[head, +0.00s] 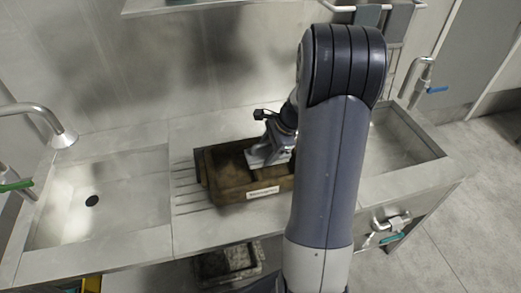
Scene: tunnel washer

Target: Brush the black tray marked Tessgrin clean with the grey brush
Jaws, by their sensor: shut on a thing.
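The tray (222,178) lies on the steel drainboard between the two sinks. Its surfaces look brown and soiled, and a white label (263,192) is on its front side, too small to read surely. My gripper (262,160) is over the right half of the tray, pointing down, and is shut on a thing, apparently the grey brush. The brush is mostly hidden by the gripper and blends with its grey parts; I cannot tell whether its bristles touch the tray. My arm hides the tray's right end.
An empty sink (120,205) with a tap (62,135) is on the left, and another sink (395,145) is on the right. A dark crate (228,262) stands below the counter. Grey items hang from a rail (400,5) at the back wall.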

